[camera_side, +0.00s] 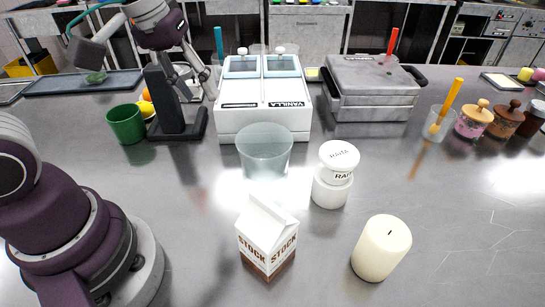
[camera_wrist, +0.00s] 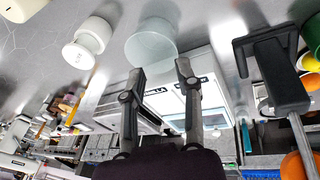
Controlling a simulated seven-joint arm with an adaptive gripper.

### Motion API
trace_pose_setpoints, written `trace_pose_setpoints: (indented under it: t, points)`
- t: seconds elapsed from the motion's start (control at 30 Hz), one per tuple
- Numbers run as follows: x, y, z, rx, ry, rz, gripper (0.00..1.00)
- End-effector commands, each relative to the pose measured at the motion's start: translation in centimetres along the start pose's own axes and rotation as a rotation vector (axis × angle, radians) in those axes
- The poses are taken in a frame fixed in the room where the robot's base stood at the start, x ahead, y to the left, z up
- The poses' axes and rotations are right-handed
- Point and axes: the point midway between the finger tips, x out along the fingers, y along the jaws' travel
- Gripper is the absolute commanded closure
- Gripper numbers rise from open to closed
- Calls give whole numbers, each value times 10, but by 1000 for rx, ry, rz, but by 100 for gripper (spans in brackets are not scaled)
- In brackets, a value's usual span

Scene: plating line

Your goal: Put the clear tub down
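The clear tub (camera_side: 265,152) stands upright on the grey counter, in front of the white vanilla dispenser. It is see-through and looks empty. It also shows near the top of the wrist view (camera_wrist: 152,42), beyond my fingertips. My gripper (camera_side: 197,92) is at the back left in the side view, beside the black stand and apart from the tub. In the wrist view my gripper (camera_wrist: 161,70) has its two fingers spread with nothing between them.
A white raita pot (camera_side: 331,190), a stock carton (camera_side: 267,238) and a candle (camera_side: 381,249) stand in front and right of the tub. The vanilla dispenser (camera_side: 264,121) is close behind. A black stand (camera_side: 168,105) and green cup (camera_side: 126,124) are left. Bare counter lies left of the tub.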

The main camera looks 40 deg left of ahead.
Motion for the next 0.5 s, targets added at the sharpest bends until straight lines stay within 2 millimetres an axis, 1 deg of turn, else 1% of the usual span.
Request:
trace_pose_setpoints:
  t: [0.03,0.1,0.2,0.3,0.5]
  points:
    - [-10,-4,10,112,49,17,67]
    - [-17,-11,24,274,108,18,67]
    - [-21,-19,36,440,172,4,67]
    - [-21,-24,41,520,201,-10,67]
    - [-21,-25,42,538,204,-13,67]
